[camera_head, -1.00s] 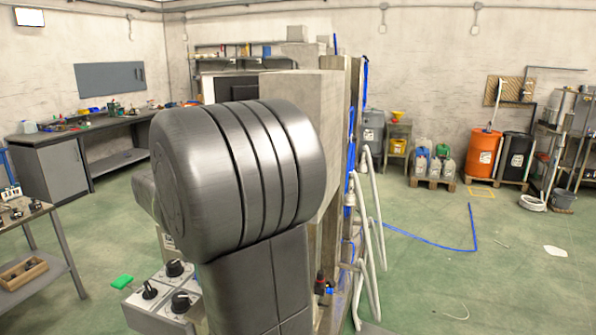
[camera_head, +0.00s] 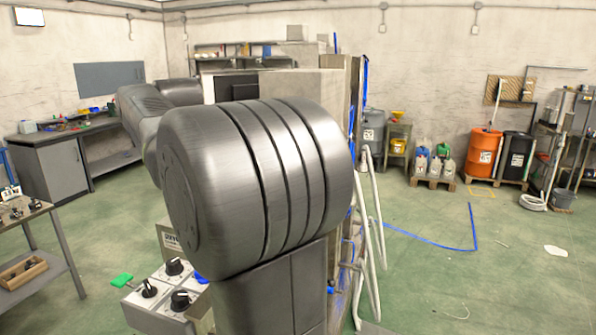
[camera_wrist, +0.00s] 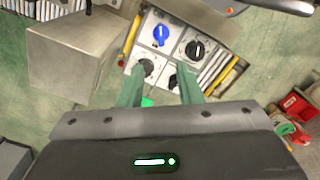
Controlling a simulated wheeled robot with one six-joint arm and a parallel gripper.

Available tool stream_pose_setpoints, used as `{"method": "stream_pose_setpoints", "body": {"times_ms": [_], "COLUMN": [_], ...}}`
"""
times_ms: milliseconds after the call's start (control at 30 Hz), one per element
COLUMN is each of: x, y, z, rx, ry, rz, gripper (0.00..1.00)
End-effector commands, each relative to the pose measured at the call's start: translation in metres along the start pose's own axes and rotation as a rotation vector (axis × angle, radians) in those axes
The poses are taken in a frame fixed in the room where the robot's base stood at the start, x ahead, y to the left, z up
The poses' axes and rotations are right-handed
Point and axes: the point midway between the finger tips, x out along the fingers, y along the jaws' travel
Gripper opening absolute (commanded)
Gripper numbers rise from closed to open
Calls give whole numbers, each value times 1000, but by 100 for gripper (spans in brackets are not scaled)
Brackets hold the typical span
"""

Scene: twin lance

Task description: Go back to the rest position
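My gripper (camera_wrist: 160,86) shows in the wrist view with its two greenish fingers spread apart and nothing visible between them. Beyond the fingers is a control panel (camera_wrist: 176,50) with a blue knob (camera_wrist: 161,35) and several black knobs. I cannot tell the exact distance from the fingertips to the panel, but no contact shows. In the head view my own arm fills the middle, and my gripper is not in view there. The panel also shows in the head view (camera_head: 150,318), low and left of my arm, with a green piece (camera_head: 122,280) at its left side.
The green floor (camera_head: 440,285) at the right is mostly clear.

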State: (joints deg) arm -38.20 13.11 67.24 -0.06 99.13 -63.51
Motion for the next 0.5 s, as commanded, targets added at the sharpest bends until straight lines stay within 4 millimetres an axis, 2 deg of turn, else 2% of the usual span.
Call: {"method": "stream_pose_setpoints", "body": {"times_ms": [33, 500], "x": [14, 104], "y": [-1, -2], "z": [0, 1], "rx": [0, 1], "ry": [-4, -5], "rz": [-11, -13], "gripper": [32, 32]}}
